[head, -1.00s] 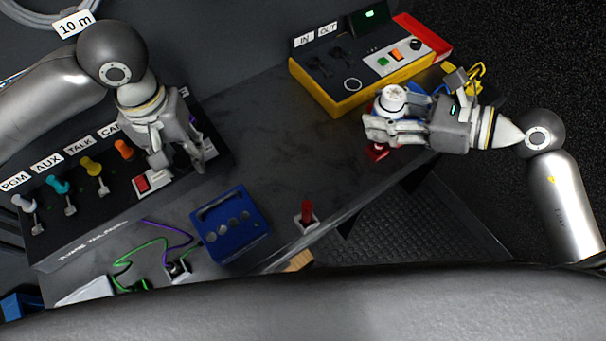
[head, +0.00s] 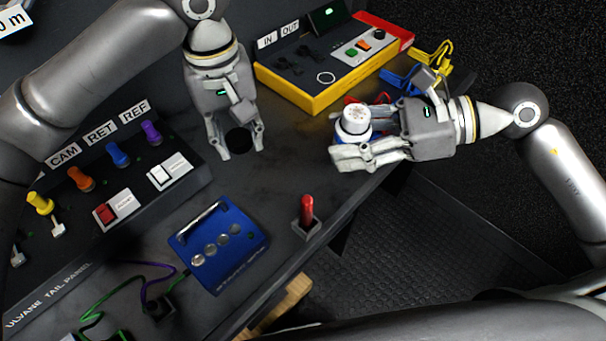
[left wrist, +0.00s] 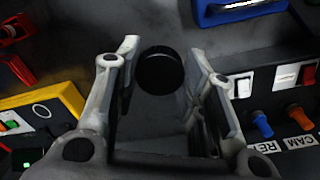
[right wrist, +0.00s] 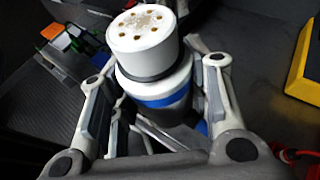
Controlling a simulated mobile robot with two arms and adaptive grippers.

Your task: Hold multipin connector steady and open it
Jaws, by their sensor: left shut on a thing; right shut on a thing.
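The multipin connector (head: 355,117) is a white cylinder with a blue band. Its round end face with several gold pins is bare and shows clearly in the right wrist view (right wrist: 142,30). My right gripper (head: 345,148) is shut around the connector's body and holds it near the bench's right edge, face tilted up. My left gripper (head: 238,145) is shut on a round black cap (left wrist: 160,70), which also shows between its fingertips in the head view (head: 238,139). The left gripper is above the bench, left of the connector and apart from it.
A yellow-edged box (head: 325,62) marked IN and OUT stands at the back. A panel with coloured plugs and switches (head: 120,185) is at the left. A blue box (head: 218,243) and a red-handled switch (head: 307,212) are in front. Bare bench lies between the grippers.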

